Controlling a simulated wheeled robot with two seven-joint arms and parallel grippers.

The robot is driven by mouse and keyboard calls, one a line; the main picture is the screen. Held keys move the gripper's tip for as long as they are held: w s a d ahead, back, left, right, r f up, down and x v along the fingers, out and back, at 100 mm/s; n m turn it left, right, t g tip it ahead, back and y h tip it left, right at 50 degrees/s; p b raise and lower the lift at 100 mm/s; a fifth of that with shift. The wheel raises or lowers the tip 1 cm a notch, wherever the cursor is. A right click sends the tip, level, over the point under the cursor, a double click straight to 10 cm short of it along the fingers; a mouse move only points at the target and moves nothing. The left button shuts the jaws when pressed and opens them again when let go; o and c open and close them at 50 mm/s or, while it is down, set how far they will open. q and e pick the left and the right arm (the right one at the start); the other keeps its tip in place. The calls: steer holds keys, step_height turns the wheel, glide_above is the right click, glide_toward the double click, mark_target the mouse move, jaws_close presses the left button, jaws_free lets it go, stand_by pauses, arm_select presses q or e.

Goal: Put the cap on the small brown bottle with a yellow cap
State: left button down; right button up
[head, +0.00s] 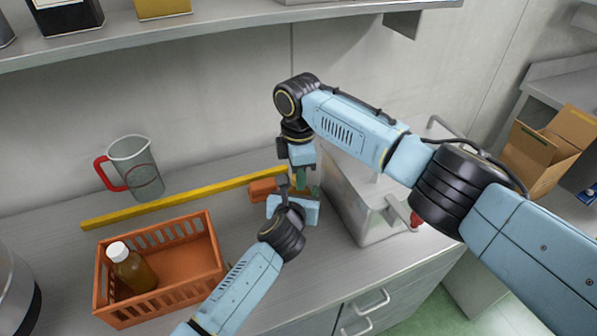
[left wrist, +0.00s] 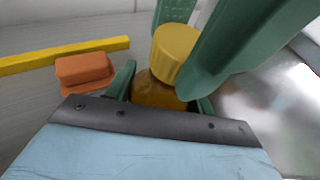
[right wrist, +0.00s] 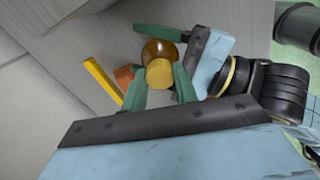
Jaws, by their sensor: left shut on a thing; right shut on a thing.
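The small brown bottle (left wrist: 154,91) stands between the fingers of my left gripper (head: 297,195), which is shut on it. The yellow cap (left wrist: 175,52) is between the green fingers of my right gripper (head: 302,181), which is shut on it from above. In the right wrist view the cap (right wrist: 160,74) covers part of the brown bottle (right wrist: 158,49). The cap is at the bottle's top and looks slightly off to one side in the left wrist view. I cannot tell whether it touches or is seated. In the head view the grippers mostly hide both.
An orange crate (head: 207,228) holds a brown bottle with a white cap (head: 132,270). A yellow bar (head: 170,206) and an orange block (head: 262,190) lie behind the grippers. A clear jug (head: 140,170) stands at the back left. A metal container (head: 362,222) stands close on the right.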

steer(key=o, duration=1.1)
steer(key=shift+r, duration=0.1)
steer(key=shift+r, duration=2.2)
steer(key=shift+c, duration=0.5)
